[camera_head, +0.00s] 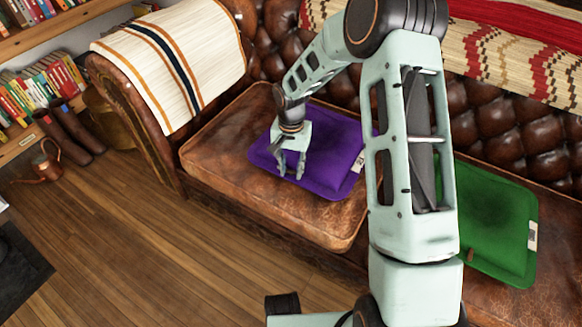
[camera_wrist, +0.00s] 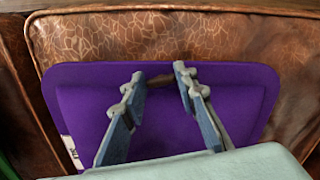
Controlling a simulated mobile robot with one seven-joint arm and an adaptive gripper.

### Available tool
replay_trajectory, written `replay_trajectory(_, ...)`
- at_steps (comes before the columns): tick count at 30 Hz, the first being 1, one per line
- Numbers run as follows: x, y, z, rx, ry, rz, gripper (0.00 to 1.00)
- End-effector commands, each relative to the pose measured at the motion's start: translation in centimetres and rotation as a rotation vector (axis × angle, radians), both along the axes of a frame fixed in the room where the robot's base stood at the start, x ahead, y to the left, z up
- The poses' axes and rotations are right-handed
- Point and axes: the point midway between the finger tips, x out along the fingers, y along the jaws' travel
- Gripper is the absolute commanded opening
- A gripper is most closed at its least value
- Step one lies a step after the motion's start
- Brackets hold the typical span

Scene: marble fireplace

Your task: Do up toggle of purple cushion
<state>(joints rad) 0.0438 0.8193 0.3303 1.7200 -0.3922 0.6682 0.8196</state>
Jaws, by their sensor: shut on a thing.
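The purple cushion (camera_head: 335,150) lies flat on the left seat of the brown leather sofa, with a white label at its right side. In the wrist view the cushion (camera_wrist: 245,100) fills the middle, and its label is at the lower left. My gripper (camera_head: 291,175) points down at the cushion's near part. In the wrist view my gripper (camera_wrist: 157,74) has a small brown toggle (camera_wrist: 159,80) between its fingertips, at the cushion's edge. It is shut on the toggle. The fingers hide part of the cushion, and the toggle is too small to make out in the head view.
A green cushion (camera_head: 492,225) lies on the right seat. A striped throw (camera_head: 175,60) covers the sofa's left arm, and a patterned blanket (camera_head: 520,60) hangs over the back. Bookshelves, brown boots (camera_head: 68,138) and a copper watering can (camera_head: 45,162) stand left. The wooden floor in front is clear.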

Motion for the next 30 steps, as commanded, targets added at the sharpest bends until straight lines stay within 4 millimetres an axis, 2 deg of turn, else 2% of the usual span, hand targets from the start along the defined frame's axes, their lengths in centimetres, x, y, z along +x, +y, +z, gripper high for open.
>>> replay_trajectory(6,0.03,-0.01,0.0,0.0,-0.001,-0.001,0.03)
replay_trajectory(7,0.03,-0.01,0.01,0.0,-0.001,-0.001,0.3)
replay_trajectory(11,0.03,-0.01,0.01,0.0,-0.001,-0.001,0.44)
replay_trajectory(25,0.03,-0.04,-0.01,0.0,-0.001,-0.006,0.45)
replay_trajectory(30,0.05,0.02,-0.12,0.001,-0.001,-0.062,0.45)
